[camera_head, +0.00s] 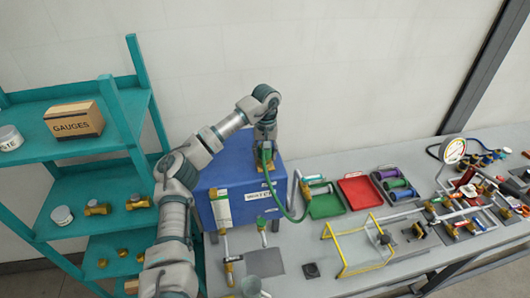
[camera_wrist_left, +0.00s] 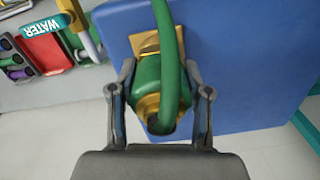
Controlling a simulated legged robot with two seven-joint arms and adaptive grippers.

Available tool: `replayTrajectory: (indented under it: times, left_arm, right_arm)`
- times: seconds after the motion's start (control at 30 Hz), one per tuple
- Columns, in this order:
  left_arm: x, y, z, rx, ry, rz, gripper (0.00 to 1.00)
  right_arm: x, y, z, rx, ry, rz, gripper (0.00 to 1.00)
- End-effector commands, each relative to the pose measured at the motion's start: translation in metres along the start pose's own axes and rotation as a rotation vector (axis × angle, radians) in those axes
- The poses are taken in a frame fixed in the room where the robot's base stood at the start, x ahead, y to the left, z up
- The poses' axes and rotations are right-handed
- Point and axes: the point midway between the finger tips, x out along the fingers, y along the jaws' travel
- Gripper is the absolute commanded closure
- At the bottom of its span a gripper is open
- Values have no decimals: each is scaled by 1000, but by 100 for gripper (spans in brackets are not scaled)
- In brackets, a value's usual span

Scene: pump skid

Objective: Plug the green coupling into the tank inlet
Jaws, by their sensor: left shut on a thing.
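The blue tank (camera_head: 240,192) stands on the bench with a white label on its front. My left gripper (camera_head: 266,143) is above the tank's top, pointing down. In the left wrist view my left gripper (camera_wrist_left: 160,100) has its fingers on both sides of the green coupling (camera_wrist_left: 147,72), shut on it. The coupling has brass parts, and a green hose (camera_wrist_left: 167,35) passes in front of it. A square brass plate (camera_wrist_left: 145,42), apparently the tank inlet, shows right behind the coupling on the blue tank (camera_wrist_left: 215,50). Whether the coupling is seated is hidden. My right gripper is not in view.
The green hose (camera_head: 284,207) loops down to a brass-ended pipe right of the tank. Green and red trays (camera_head: 357,192), a yellow frame (camera_head: 341,254) and pipework with a gauge (camera_head: 453,150) occupy the bench. A teal shelf (camera_head: 125,105) stands at left.

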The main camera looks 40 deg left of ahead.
Motion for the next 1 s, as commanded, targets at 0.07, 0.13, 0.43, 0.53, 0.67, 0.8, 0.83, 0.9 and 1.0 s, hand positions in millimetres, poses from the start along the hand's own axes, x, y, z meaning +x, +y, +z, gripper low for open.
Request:
replayTrajectory:
  times: [0.07,0.13,0.43,0.53,0.67,0.8,0.83,0.9,1.0]
  left_arm:
    - [2,0,0,0,0,0,100]
    - [3,0,0,0,0,0,100]
    - [5,0,0,0,0,-1,100]
    - [5,0,0,0,0,0,32]
    - [5,0,0,0,0,0,23]
    - [5,0,0,0,0,0,23]
    - [5,0,0,0,0,-1,23]
    - [4,0,0,0,0,0,23]
    - [-4,1,-1,0,1,2,23]
  right_arm:
    - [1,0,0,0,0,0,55]
    - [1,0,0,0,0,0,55]
    - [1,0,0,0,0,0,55]
    - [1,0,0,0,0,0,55]
    - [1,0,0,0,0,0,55]
    - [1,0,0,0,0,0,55]
    - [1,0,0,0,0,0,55]
    - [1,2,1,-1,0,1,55]
    - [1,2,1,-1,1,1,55]
